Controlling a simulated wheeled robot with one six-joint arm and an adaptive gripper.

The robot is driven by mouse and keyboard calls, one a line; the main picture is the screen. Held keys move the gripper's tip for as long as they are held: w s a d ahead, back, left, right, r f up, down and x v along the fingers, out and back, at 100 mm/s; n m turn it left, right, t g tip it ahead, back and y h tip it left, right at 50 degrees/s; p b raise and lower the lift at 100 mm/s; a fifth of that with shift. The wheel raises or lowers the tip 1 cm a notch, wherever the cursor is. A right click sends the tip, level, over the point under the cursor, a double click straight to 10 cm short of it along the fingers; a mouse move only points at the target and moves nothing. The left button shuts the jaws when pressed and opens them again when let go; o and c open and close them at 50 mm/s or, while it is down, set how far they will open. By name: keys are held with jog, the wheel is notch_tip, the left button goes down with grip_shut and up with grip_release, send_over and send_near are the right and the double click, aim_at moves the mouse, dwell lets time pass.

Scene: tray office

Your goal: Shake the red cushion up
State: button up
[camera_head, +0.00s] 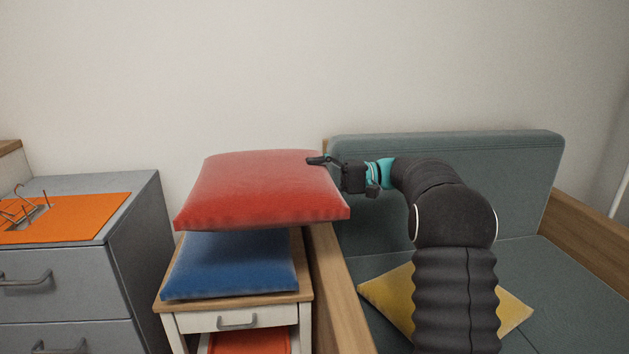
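The red cushion (262,188) is plump and roughly level. It is above the blue cushion (232,264) and juts out to the right over the sofa's wooden arm. I cannot tell whether the two cushions touch. My gripper (318,161) reaches in from the right and is shut on the red cushion's far right corner. One dark finger shows over the top; the other is hidden.
The blue cushion lies on a small white side table (196,322) with a wooden top. A grey drawer cabinet (128,205) with an orange mat (80,222) stands left. The grey sofa (520,190) is right, with a yellow cushion (390,297) on its seat.

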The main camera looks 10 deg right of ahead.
notch_tip(320, 180, up, 7)
jog(key=p, duration=0.3)
jog(key=shift+r, duration=0.1)
notch_tip(320, 180, down, 10)
jog(key=b, duration=0.6)
jog(key=shift+r, duration=0.45)
